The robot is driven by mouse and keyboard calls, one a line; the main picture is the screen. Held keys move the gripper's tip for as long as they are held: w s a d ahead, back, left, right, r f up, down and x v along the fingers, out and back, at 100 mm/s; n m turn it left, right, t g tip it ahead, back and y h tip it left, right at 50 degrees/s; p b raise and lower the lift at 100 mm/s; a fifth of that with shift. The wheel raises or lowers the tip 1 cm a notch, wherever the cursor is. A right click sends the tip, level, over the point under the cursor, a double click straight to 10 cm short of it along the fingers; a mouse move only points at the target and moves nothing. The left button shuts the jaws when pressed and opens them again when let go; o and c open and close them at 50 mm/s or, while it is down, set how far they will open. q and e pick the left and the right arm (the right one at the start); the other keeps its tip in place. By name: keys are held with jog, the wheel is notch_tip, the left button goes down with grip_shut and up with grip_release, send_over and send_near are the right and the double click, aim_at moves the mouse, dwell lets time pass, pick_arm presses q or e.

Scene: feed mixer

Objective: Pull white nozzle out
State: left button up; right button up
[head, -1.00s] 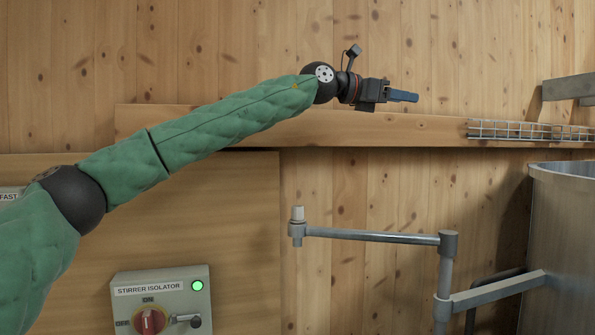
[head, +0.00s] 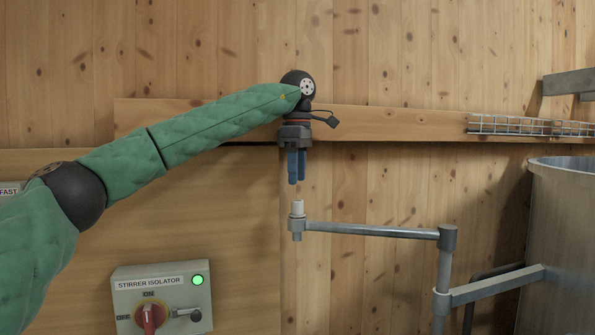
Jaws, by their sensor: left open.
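The white nozzle (head: 297,208) stands upright in the grey fitting at the left end of a horizontal metal pipe arm (head: 370,230). My left gripper (head: 296,181) points straight down just above the nozzle, with a small gap between its blue fingertips and the nozzle's top. The fingers are seen nearly edge-on, one partly behind the other. The gripper is open and holds nothing. My right gripper is not in view.
The pipe arm joins a vertical post (head: 443,270) bracketed to a large metal tank (head: 565,245) at right. A stirrer isolator box (head: 165,298) with a red knob and green light is at lower left. A wire tray (head: 510,125) runs along the wooden wall.

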aim_at(297, 200)
pick_arm(q)
notch_tip(297, 200, down, 6)
jog(key=shift+r+p, duration=0.2)
jog(key=shift+p, duration=1.05)
jog(key=shift+f, duration=1.05)
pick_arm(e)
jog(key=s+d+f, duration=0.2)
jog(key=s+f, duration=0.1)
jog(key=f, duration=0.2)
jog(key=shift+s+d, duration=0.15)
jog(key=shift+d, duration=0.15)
pick_arm(q)
jog(key=c, duration=0.9)
jog(key=shift+r+p, duration=0.1)
jog(key=shift+p, duration=0.2)
jog(key=shift+c, duration=0.2)
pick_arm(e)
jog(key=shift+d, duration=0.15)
pick_arm(q)
jog(key=shift+r+p, duration=0.4)
jog(key=shift+r, duration=0.55)
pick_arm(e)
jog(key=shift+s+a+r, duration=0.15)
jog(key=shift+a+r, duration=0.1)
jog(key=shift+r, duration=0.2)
pick_arm(q)
jog(key=shift+r, duration=0.1)
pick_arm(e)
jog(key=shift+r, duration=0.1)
